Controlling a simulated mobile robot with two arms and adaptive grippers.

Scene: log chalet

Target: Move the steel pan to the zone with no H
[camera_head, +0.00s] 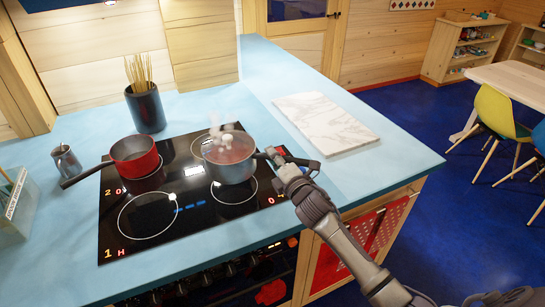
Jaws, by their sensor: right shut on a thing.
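The steel pan (230,170) is at the right side of the black glass cooktop (185,225), between the rear right and front right (236,199) rings. It has reddish contents, and whitish steam rises from it. I cannot tell whether it touches the glass. My right gripper (278,160) is shut on its handle, from the right. A red H (121,252) glows by the front left ring (147,232). The rear left marking reads 2 and 0. The right marking (272,199) is small, apparently 0 and 4. My left gripper is not in view.
A red pan (134,157) stands at the rear left of the cooktop, its handle pointing left. A dark pot of spaghetti (146,108) and a small metal jug (66,161) stand behind and left. A marble board (325,122) lies right. The front left ring is clear.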

